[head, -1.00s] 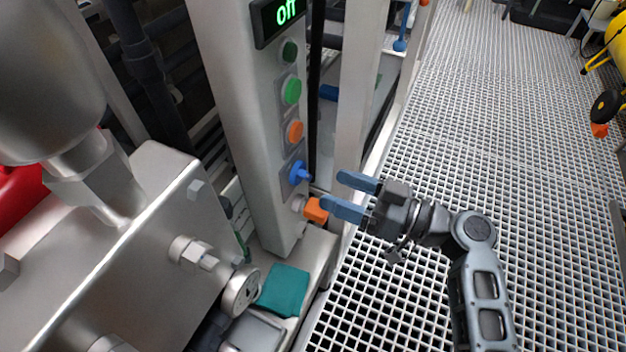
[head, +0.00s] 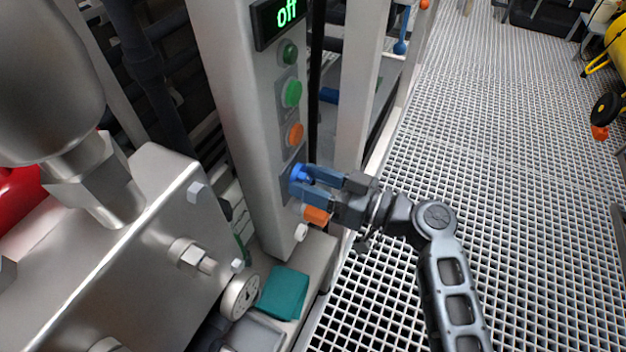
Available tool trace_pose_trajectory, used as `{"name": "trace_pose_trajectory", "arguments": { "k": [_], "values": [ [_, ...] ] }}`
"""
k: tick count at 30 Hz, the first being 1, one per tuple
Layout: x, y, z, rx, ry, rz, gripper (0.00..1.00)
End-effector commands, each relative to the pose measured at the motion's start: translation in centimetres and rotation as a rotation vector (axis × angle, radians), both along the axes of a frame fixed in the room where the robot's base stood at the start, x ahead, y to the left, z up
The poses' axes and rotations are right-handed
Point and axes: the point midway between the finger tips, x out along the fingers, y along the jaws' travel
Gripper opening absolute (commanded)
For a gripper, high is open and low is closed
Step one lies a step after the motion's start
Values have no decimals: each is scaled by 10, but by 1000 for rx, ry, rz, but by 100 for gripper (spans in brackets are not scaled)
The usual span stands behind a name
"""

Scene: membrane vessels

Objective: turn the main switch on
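A pale upright post carries a display (head: 284,14) reading "off" in green. Below it are a dark green button (head: 288,53), a brighter green button (head: 291,93), an orange button (head: 294,134) and a blue knob (head: 297,175). No label shows which of them is the main switch. My gripper (head: 306,181) is at the blue knob, its two blue-grey fingers reaching in from the right, one higher and one lower. The fingertips partly cover the knob. I cannot tell whether they press on it or stand just clear of it.
An orange part (head: 316,215) sticks out just below my fingers. A metal block with bolts and a round gauge (head: 240,292) stands at lower left. A teal pad (head: 284,292) lies at the post's foot. The grating floor (head: 520,180) at right is open.

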Motion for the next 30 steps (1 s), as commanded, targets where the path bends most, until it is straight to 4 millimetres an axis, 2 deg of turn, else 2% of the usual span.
{"name": "trace_pose_trajectory", "arguments": {
  "k": [1,11,20,30],
  "values": [
    [0,0,0,0,0,0,47],
    [0,0,0,0,0,0,17],
    [0,0,0,14,41,-1,17],
    [-1,-1,1,93,255,-2,17]
  ]
}}
